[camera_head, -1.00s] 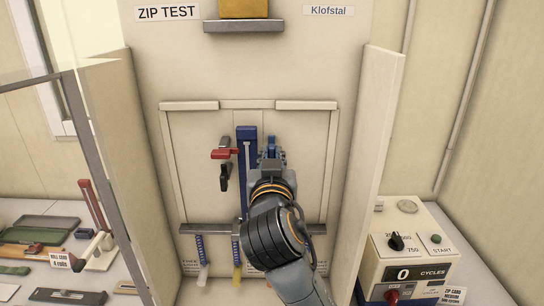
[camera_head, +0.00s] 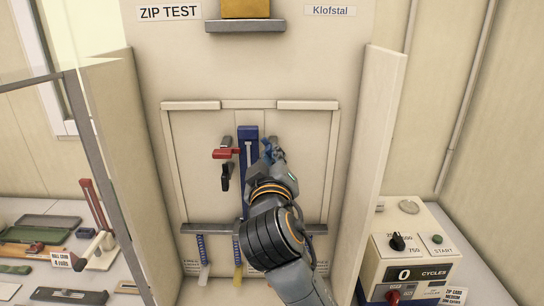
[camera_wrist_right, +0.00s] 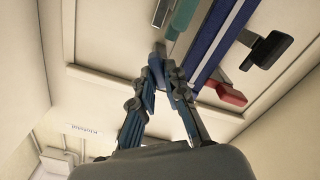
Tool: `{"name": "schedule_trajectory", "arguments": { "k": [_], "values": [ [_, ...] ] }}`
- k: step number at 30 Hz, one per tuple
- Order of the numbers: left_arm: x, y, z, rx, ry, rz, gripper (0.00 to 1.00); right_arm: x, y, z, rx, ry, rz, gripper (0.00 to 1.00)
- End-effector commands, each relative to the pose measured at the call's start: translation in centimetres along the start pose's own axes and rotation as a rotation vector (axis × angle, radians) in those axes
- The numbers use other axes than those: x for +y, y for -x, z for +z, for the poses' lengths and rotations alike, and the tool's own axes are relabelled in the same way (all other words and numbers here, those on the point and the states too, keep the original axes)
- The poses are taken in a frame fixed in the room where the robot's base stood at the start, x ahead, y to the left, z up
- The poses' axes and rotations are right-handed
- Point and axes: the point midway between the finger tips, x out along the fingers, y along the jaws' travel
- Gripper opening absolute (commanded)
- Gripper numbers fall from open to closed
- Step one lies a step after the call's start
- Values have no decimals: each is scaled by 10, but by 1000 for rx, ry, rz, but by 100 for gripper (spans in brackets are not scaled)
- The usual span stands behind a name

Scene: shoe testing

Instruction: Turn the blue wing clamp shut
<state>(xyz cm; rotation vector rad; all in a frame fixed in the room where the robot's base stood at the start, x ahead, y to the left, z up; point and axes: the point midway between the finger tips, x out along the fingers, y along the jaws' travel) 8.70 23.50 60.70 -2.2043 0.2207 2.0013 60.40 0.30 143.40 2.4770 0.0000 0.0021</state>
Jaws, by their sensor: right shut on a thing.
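The blue wing clamp (camera_head: 267,151) is on the panel just right of the tall blue strip (camera_head: 248,135). It is mostly hidden behind my right gripper (camera_head: 272,154). In the right wrist view my right gripper (camera_wrist_right: 161,68) is shut on the blue wing clamp (camera_wrist_right: 149,88), a finger on either side, and the wing sits tilted between them. How far the clamp is turned is hard to tell. My left gripper is not in view.
A red clamp handle (camera_head: 222,153) and a black handle (camera_head: 224,178) are left of the strip. A grey ledge (camera_head: 205,229) runs below. Side walls flank the panel, with a counter box (camera_head: 412,250) at right and tools on the left bench.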

Motion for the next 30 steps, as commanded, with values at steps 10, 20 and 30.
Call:
{"name": "schedule_trajectory", "arguments": {
  "k": [10,20,30],
  "values": [
    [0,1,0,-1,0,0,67,0,-1,1,-2,331,4,0],
    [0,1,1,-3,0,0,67,0,-1,1,-2,629,5,0],
    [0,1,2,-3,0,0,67,0,-1,1,-3,840,6,0]
  ]
}}
